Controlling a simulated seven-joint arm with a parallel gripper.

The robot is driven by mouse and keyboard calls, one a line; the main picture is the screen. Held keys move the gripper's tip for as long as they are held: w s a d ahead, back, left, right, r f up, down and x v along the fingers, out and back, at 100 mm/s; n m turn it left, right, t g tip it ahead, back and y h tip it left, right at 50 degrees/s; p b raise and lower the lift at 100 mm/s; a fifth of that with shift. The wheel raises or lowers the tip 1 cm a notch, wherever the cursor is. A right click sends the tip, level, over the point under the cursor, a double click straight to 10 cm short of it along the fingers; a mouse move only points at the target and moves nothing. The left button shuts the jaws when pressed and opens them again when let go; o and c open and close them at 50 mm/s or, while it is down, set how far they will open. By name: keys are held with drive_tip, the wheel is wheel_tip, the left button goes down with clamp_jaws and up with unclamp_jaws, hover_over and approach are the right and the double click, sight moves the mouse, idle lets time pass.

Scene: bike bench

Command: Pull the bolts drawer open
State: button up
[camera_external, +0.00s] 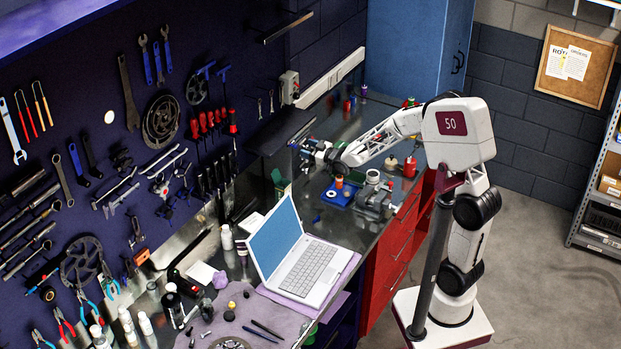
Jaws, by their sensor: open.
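My gripper (300,148) is at the end of my arm, above the far half of the bench, near the tool wall. Its fingers are small here and it appears empty. A red drawer cabinet (392,250) stands under the bench front, with several drawer fronts and pale handles. These fronts look closed. No label is readable, so I cannot tell which drawer is the bolts drawer. My gripper is apart from the red fronts, behind and above them. My arm and base hide part of the cabinet's right side.
An open laptop (309,268) sits on a purple cloth at the near end. A blue tray (340,194) and a grey vise (376,203) stand under my arm. Bottles (173,300) crowd the bench's left.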

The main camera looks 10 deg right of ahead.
drive_tip(key=shift+w+a, duration=0.15)
drive_tip(key=shift+a, duration=0.05)
clamp_jaws()
drive_tip(key=v, duration=1.1)
idle(0.6)
unclamp_jaws()
drive_tip(key=shift+d, duration=0.1)
